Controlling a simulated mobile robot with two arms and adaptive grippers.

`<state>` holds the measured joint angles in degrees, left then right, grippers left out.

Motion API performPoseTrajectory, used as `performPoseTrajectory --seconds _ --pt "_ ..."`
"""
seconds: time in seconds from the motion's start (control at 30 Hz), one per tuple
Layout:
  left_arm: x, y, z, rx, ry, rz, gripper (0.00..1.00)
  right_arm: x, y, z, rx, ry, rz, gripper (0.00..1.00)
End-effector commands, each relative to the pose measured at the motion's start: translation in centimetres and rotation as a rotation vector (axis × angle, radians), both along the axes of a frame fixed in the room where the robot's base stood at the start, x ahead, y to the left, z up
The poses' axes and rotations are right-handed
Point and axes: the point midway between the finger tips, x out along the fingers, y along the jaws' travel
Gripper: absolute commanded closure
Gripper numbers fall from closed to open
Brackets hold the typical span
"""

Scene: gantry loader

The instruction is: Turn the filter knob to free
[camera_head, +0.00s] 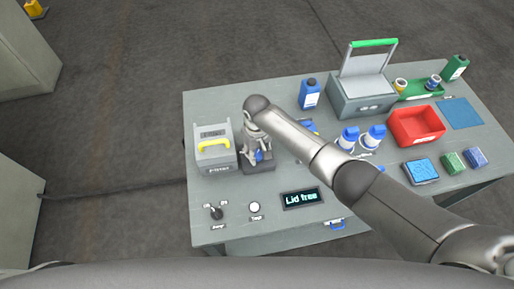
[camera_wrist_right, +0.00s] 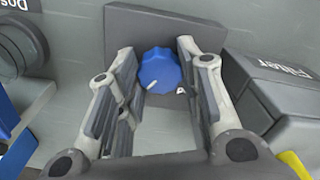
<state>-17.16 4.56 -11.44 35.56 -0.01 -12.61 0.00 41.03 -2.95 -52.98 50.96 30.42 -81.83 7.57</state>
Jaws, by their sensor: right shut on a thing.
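The blue filter knob (camera_wrist_right: 158,70) sits on a dark grey block between the fingers of my right gripper (camera_wrist_right: 155,62) in the right wrist view. My right gripper is shut on the knob. A white line on the knob points toward the lower left of that view, and a small white mark shows beside the knob at its lower right. In the head view my right gripper (camera_head: 256,147) is over the knob block (camera_head: 259,166), and only a little blue of the knob shows. My left gripper is in neither view.
The grey filter box (camera_head: 215,161) with a yellow handle stands close left of the knob block. A display (camera_head: 302,198) reads "Lid free". A dark rotary switch (camera_head: 216,212) and white button (camera_head: 254,207) are in front. Bottles, a red bin (camera_head: 416,126) and a lidded machine (camera_head: 362,101) stand right.

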Motion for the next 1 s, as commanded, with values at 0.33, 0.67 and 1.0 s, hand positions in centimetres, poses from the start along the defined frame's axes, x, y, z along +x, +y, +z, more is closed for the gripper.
performPoseTrajectory --seconds 0.33,0.67,1.0 --pt "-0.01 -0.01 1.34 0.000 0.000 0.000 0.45 0.06 0.11 0.19 0.003 -0.001 -0.169 0.90" --pt "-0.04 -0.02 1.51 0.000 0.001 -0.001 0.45 0.13 0.05 0.09 0.002 -0.003 -0.211 0.90" --pt "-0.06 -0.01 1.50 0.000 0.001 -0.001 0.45 0.16 0.06 0.11 0.002 -0.004 -0.211 0.61"
